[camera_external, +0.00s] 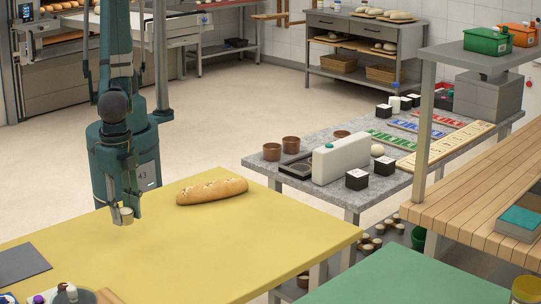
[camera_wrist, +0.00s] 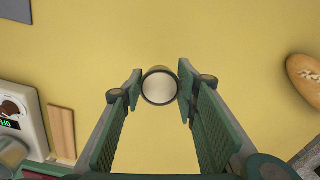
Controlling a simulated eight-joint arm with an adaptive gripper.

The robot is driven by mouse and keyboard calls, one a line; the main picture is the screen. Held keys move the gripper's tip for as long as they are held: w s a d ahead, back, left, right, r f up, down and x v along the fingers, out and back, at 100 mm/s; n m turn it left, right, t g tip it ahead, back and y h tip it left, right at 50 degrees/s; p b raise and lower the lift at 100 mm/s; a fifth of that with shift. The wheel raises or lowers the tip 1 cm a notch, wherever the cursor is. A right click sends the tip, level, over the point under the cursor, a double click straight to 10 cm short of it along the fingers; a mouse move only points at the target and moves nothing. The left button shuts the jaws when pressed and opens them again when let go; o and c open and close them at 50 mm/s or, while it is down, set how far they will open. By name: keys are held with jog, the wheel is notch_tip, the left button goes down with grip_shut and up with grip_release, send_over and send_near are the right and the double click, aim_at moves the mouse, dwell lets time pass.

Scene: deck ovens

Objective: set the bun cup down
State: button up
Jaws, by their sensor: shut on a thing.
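The bun cup (camera_external: 126,215) is a small, round, pale cup at the tips of my gripper (camera_external: 121,210). In the wrist view the bun cup (camera_wrist: 159,87) shows from above as a cream disc with a dark rim. My gripper (camera_wrist: 158,88) has its two green finger pads on either side of the cup, shut on it. The yellow table top (camera_external: 190,262) lies beneath. I cannot tell for certain whether the cup touches it or hangs just above it.
A long seeded loaf (camera_external: 212,191) lies on the yellow table, right of my gripper. A dark grey mat (camera_external: 20,263) lies at the left. A scale (camera_wrist: 18,118) and a wooden block (camera_wrist: 61,132) show in the wrist view. The yellow surface around the cup is clear.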

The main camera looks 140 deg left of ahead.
aim_at(128, 242)
jog(key=shift+f, duration=1.2)
jog(key=shift+f+b, duration=0.3)
jog(key=shift+f, duration=1.55)
jog(key=shift+f, duration=0.15)
jog(key=o, duration=0.9)
jog(key=shift+r, duration=0.2)
jog(key=shift+r+p, duration=0.65)
jog(key=shift+r, duration=5.3)
